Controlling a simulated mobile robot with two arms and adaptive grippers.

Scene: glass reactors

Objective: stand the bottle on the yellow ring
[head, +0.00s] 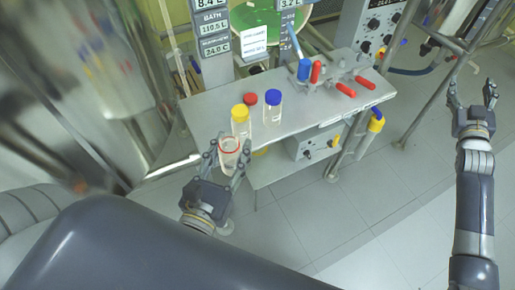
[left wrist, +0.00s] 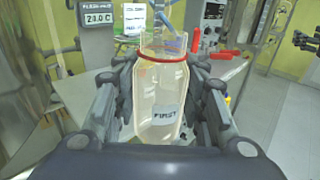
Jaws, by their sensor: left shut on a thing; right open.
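My left gripper (head: 229,163) is shut on a clear bottle (head: 229,158) with a red band near its top, at the front left of the metal bench. In the left wrist view the bottle (left wrist: 160,98) is roughly upright between the fingers, and its label reads "FIRST". A small yellow arc (head: 261,151) shows by the bench's front edge, right of the held bottle. It may be the yellow ring; I cannot tell whether it lies on the bench or below it. My right gripper (head: 472,97) is open and empty at the far right, away from the bench.
Bottles with yellow (head: 240,114), red (head: 250,98) and blue (head: 273,97) caps stand on the bench (head: 205,108) close behind the held bottle. A manifold with red and blue handles (head: 316,72) is at the back right.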

